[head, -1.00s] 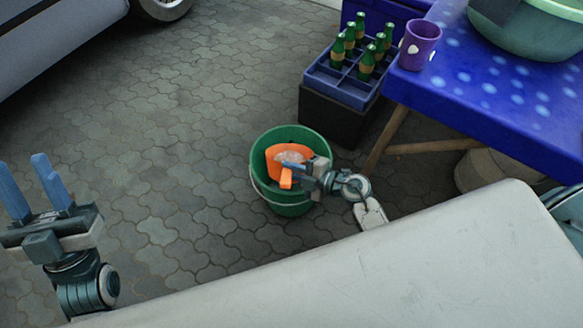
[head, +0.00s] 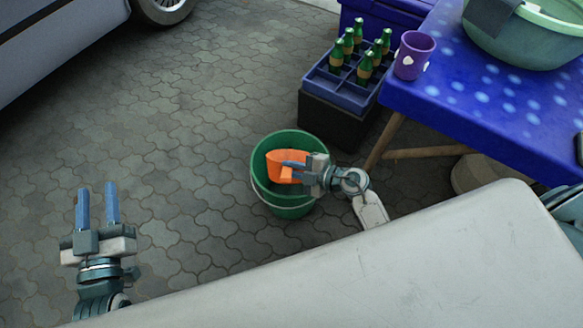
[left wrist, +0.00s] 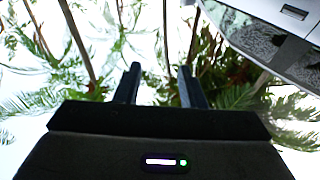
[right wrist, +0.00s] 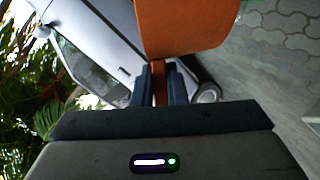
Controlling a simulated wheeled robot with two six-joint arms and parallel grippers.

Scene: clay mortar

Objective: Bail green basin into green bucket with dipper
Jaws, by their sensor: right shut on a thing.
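The green bucket (head: 287,207) stands on the paving in the middle of the head view. My right gripper (head: 296,170) is shut on the orange dipper (head: 283,160) and holds it over the bucket's mouth. The dipper also fills the top of the right wrist view (right wrist: 180,28), its handle between the fingers (right wrist: 160,85). Whether anything is in the dipper is not clear. The green basin (head: 520,40) stands on the blue table at the top right, partly cut off, with a dark item over its rim. My left gripper (head: 97,208) is open and empty at the lower left.
A purple cup (head: 412,55) stands near the corner of the blue spotted table (head: 470,100). A blue crate with several green bottles (head: 340,87) sits on a black box. A pale surface (head: 350,265) crosses the foreground. The paving at left is free; a car stands top left.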

